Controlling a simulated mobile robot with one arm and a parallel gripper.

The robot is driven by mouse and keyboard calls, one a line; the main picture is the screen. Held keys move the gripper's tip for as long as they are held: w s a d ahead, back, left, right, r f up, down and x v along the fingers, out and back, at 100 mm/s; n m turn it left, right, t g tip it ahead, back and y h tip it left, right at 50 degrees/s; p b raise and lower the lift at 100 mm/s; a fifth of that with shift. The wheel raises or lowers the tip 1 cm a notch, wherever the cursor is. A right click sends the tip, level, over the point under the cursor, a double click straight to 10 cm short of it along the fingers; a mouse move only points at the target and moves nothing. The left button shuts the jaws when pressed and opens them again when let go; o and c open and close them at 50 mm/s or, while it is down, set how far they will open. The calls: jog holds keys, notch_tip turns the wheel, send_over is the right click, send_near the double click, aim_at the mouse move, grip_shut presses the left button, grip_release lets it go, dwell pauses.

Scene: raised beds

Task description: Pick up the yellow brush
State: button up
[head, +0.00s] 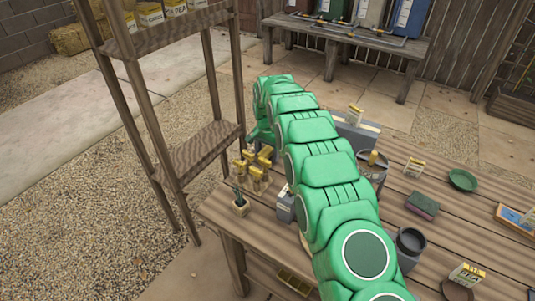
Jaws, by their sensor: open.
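I cannot pick out the yellow brush for certain. Several small yellow things (256,172) stand close together near the left edge of the wooden table, too small to tell apart. My green arm reaches across the table from the lower right and bends down at its far end. My gripper (258,136) shows only in part there, just above and behind the yellow things, and is open. My arm hides much of the table's middle, and the brush may be behind it.
The wooden table (450,245) also holds a small potted plant (240,204), a dark cup (410,241), a green dish (462,180), a dark red block (422,205) and seed packets (467,275). A wooden shelf rack (200,150) stands close on the left. A bench (345,40) stands behind.

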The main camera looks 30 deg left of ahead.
jog(key=c, duration=1.1)
